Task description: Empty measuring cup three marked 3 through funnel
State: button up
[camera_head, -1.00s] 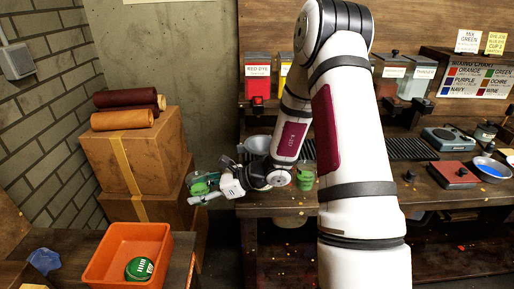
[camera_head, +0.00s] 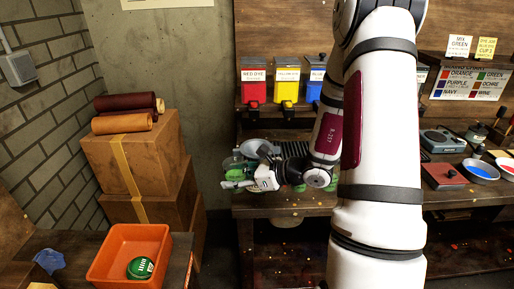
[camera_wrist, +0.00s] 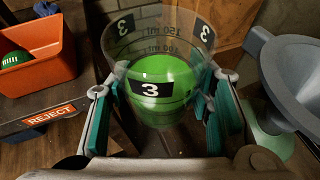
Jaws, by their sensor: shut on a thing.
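My gripper (camera_head: 250,183) is shut on the clear measuring cup marked 3 (camera_head: 236,166), held at the left end of the workbench. In the wrist view the teal-padded fingers of my gripper (camera_wrist: 160,98) grip the cup (camera_wrist: 150,30) from both sides. The cup has a black label with a white 3 and holds something bright green in its lower part. The grey-blue funnel (camera_wrist: 292,78) stands just right of the cup, apart from it, above a pale green base. In the head view the funnel (camera_head: 258,146) shows partly behind my gripper.
An orange bin (camera_head: 110,262) with a green ball (camera_head: 140,268) stands at the lower left, by a REJECT label (camera_wrist: 48,119). Cardboard boxes (camera_head: 140,165) are stacked left of the workbench (camera_head: 285,212). Red, yellow and blue dye dispensers (camera_head: 286,88) line the back.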

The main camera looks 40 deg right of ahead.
jog(key=shift+d+r, duration=0.1)
jog(key=shift+d, duration=0.05)
jog(key=shift+w+d+r+m+y+p, duration=0.2)
jog(key=shift+d+m+y+p, duration=0.2)
jog(key=shift+m+p, duration=0.45)
jog(key=shift+w+d+r+m+y+p, duration=0.25)
jog(key=shift+d+r+m+y+p, duration=0.2)
jog(key=shift+m+y, duration=0.1)
jog(key=r, duration=0.1)
jog(key=r+p, duration=0.1)
jog(key=r+m, duration=0.1)
jog(key=shift+w+d+r+y, duration=0.15)
jog(key=shift+d+r+y, duration=0.1)
jog(key=shift+d, duration=0.15)
jog(key=shift+w+d+r+m+g+y+p, duration=0.15)
jog(key=shift+w+d+r+m+y+p, duration=0.15)
jog(key=shift+r, duration=0.3)
jog(key=shift+w+d+r+m+g+y+p, duration=0.1)
jog(key=shift+d+r+m+g+y+p, duration=0.1)
jog(key=shift+r+m, duration=0.3)
jog(key=shift+d+r+m+y, duration=0.15)
jog(key=shift+r+m+y, duration=0.3)
jog(key=shift+m, duration=0.15)
jog(key=shift+f+m+y+b, duration=0.35)
jog(key=shift+m+b, duration=0.15)
jog(key=shift+m, duration=0.2)
jog(key=shift+r+m+y, duration=0.3)
jog(key=shift+r+m, duration=0.15)
jog(key=shift+m, duration=0.25)
